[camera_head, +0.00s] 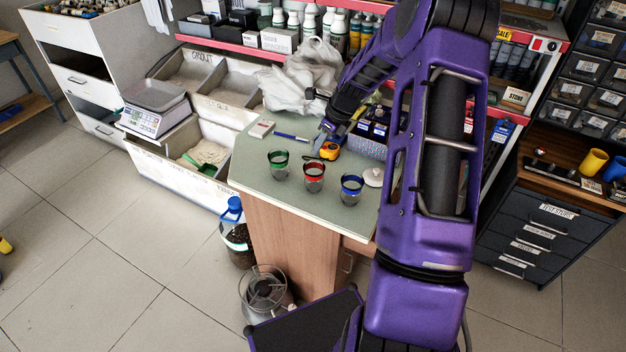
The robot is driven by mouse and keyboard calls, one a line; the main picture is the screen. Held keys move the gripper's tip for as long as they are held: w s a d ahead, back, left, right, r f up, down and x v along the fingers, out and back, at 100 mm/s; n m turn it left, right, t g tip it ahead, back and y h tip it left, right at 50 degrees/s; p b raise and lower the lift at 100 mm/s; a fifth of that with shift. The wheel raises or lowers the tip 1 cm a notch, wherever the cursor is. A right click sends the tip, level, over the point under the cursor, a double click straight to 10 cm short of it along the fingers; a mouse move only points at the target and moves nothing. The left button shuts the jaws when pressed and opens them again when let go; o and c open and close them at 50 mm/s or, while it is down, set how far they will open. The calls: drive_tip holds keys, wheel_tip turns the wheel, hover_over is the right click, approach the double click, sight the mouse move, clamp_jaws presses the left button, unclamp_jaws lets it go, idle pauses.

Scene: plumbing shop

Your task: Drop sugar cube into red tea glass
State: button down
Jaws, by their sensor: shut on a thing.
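The red tea glass (313,178) stands upright on the green-grey counter top (262,172), between a green glass (278,164) on its left and a blue glass (351,188) on its right. My gripper (325,127) is behind the red glass and slightly to its right, near a yellow tape measure (328,151). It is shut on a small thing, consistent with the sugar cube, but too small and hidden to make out. No other sugar cube can be made out. A small white lidded pot (373,177) stands right of the blue glass.
White plastic bags (300,80) are heaped behind. A grey crate (366,147) stands right of the tape measure. My arm hides the counter's right side.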

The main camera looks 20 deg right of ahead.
wheel_tip(320, 180, down, 4)
drive_tip(key=shift+r+b, duration=0.1)
drive_tip(key=shift+b, duration=0.95)
drive_tip(key=c, duration=0.8)
unclamp_jaws()
drive_tip(key=p+v, duration=0.1)
drive_tip(key=v, duration=1.6)
drive_tip(key=shift+r+p, duration=0.2)
drive_tip(key=shift+p, duration=0.1)
